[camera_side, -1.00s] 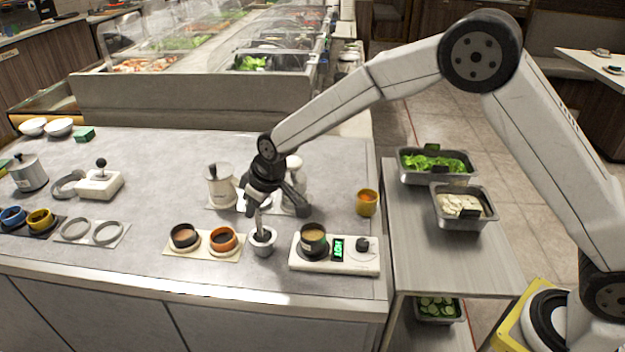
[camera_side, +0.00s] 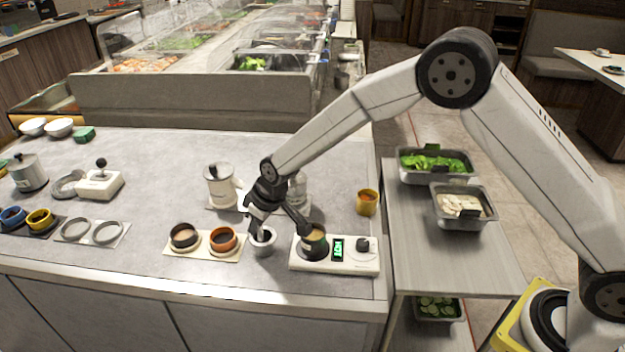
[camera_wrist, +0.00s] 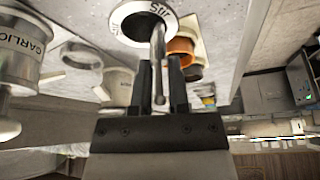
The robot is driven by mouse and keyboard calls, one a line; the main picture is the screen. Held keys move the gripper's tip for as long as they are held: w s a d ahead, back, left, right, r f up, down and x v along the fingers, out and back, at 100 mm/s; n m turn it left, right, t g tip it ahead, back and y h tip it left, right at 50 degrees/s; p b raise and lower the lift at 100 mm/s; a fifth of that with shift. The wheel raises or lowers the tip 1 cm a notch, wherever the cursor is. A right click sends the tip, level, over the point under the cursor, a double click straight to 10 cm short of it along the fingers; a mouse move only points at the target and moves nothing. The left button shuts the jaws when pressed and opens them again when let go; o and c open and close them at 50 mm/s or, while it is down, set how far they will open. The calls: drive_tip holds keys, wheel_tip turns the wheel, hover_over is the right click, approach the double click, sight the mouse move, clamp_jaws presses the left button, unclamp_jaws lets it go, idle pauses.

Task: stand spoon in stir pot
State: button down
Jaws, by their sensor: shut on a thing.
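The stir pot (camera_side: 264,246) is a small grey pot near the front of the counter. In the wrist view its white rim (camera_wrist: 128,14) carries the lettering STIR around a dark opening. The spoon (camera_wrist: 158,45) is a thin grey metal rod in the wrist view. It runs from between my fingers towards the pot's opening, and its lower end is out of sight there. My gripper (camera_wrist: 160,72) is shut on the spoon. In the side view my gripper (camera_side: 258,222) is low, just above the pot, and hides most of the spoon.
Two sauce cups, brown (camera_side: 184,236) and orange (camera_side: 222,240), stand left of the pot on a cream mat. A dark cup (camera_side: 314,246) sits on a white scale (camera_side: 350,264) close on the right. A white canister (camera_side: 219,187) stands behind. A yellow cup (camera_side: 367,203) is further right.

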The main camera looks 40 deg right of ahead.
drive_tip(key=shift+f, duration=0.25)
idle(0.5)
unclamp_jaws()
drive_tip(key=shift+r, duration=0.15)
idle(0.5)
drive_tip(key=shift+r, duration=4.4)
drive_tip(key=s+d+m+h, duration=0.1)
drive_tip(key=s+d+m, duration=0.1)
drive_tip(key=s+d, duration=0.7)
drive_tip(key=s+d+f+m+g+h, duration=0.1)
drive_tip(key=s+d+m, duration=0.2)
drive_tip(key=s+d, duration=0.7)
drive_tip(key=s, duration=0.7)
drive_tip(key=shift+s+f, duration=0.2)
drive_tip(key=shift+f, duration=0.1)
